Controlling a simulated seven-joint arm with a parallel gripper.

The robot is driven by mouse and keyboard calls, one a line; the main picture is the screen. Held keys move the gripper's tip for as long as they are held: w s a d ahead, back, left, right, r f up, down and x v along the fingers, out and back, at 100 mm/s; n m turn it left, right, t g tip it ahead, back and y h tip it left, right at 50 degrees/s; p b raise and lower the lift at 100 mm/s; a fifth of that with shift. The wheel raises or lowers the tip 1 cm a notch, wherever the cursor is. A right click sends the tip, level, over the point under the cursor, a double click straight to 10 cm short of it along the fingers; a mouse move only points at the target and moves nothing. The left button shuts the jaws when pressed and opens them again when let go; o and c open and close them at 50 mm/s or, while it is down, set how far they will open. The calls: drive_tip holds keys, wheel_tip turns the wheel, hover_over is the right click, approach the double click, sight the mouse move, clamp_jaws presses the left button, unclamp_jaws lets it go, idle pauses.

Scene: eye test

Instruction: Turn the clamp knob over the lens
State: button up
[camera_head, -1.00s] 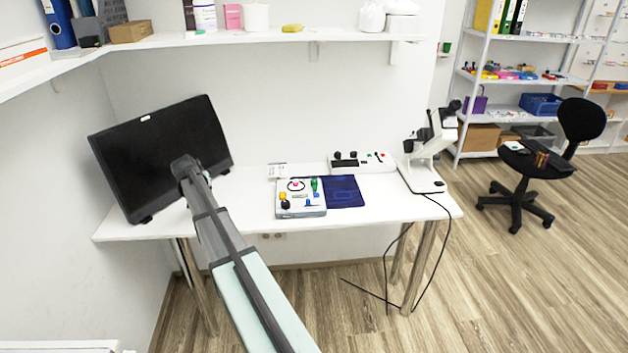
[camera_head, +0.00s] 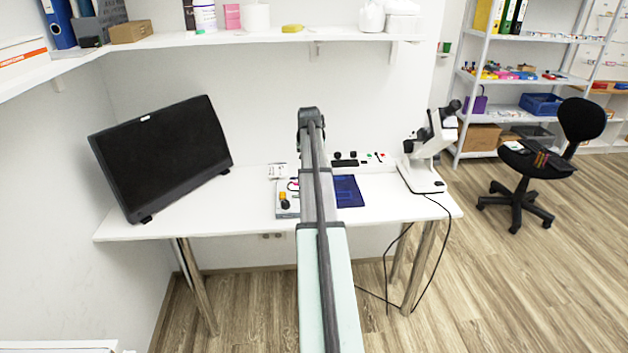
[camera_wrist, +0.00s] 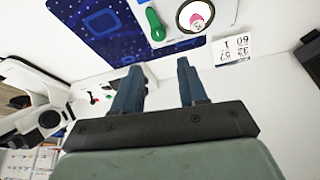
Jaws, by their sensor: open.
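In the wrist view, a pink knob (camera_wrist: 197,20) stands over a round, dark-rimmed disc, likely the lens (camera_wrist: 184,25), on a white panel box (camera_wrist: 222,10) cut off by the top edge. A green handle (camera_wrist: 155,24) is beside it. My gripper (camera_wrist: 159,65) is open and empty, its two blue-grey fingers apart; the knob is beyond and to the right of the fingertips in the picture. In the head view, my arm hides most of the panel box (camera_head: 287,212); its orange knob (camera_head: 283,197) shows, and the fingers cannot be made out.
A dark blue mat (camera_head: 348,190) lies beside the box. A printed card (camera_wrist: 234,50) and a white unit with black knobs (camera_head: 378,164) are behind. A microscope (camera_head: 430,150) stands right, a monitor (camera_head: 160,155) left. A shelf (camera_head: 250,38) hangs above. The table (camera_head: 200,210) is clear at left front.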

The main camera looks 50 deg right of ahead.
drive_tip(key=x, duration=1.3)
drive_tip(key=shift+s+d+f, duration=0.1)
drive_tip(key=shift+d+f, duration=0.1)
drive_tip(key=shift+f, duration=0.15)
drive_tip(key=c, duration=0.8)
drive_tip(key=shift+o, duration=0.2)
